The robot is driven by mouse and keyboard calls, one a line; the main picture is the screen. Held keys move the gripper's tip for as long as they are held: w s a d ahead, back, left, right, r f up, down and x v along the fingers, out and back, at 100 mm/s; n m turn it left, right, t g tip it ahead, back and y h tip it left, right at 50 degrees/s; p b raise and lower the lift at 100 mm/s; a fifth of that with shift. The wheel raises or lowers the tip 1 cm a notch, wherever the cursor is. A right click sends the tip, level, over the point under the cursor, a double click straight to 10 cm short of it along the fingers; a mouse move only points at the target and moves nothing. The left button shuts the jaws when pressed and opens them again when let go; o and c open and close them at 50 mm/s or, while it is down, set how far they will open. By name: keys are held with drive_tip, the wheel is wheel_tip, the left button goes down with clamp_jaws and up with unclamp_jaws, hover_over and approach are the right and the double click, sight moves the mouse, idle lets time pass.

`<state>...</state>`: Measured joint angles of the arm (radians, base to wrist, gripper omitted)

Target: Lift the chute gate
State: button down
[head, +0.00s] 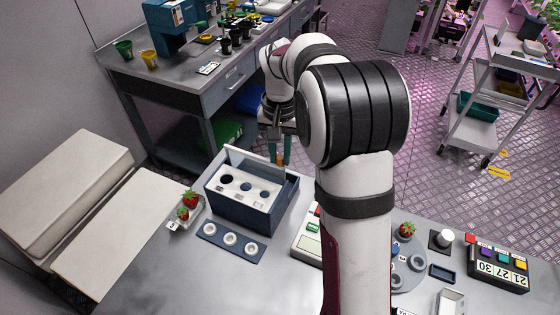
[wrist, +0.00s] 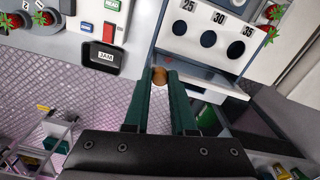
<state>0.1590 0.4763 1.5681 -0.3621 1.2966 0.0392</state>
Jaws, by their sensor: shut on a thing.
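My gripper (head: 279,150) hangs down at the back right corner of the dark blue box (head: 247,215), beside its upright pale rear panel (head: 256,165). In the wrist view my gripper's two green fingers (wrist: 160,80) are closed on a small orange-brown knob (wrist: 159,75), next to the end of the box's pale edge. The knob also shows as an orange spot (head: 280,159) under the fingers in the head view. It looks like the chute gate's handle, but how it joins the gate is hidden. The box's white top (wrist: 215,14) has three round holes marked 25, 30 and 35.
A small tray (head: 187,214) with strawberries and a blue plate with three rings (head: 230,243) lie by the box. A device with a green button (head: 308,238) stands to its right. A workbench (head: 190,75) stands behind.

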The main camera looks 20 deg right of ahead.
drive_tip(key=shift+r, duration=0.2)
drive_tip(key=c, duration=0.7)
unclamp_jaws()
drive_tip(key=shift+c, duration=0.2)
wheel_tip(320, 180, up, 16)
drive_tip(key=shift+f, duration=0.15)
drive_tip(key=s+a+f, duration=0.3)
drive_tip(key=s+f, duration=0.1)
drive_tip(key=s, duration=0.5)
drive_tip(key=s+a+f+y, duration=0.1)
drive_tip(key=s+a+f, duration=0.2)
drive_tip(key=s, duration=0.7)
drive_tip(key=s+a+f, duration=0.4)
drive_tip(key=s+f, duration=0.2)
drive_tip(key=s, duration=0.4)
drive_tip(key=shift+s+n+y, duration=0.15)
drive_tip(key=shift+n+y, duration=0.25)
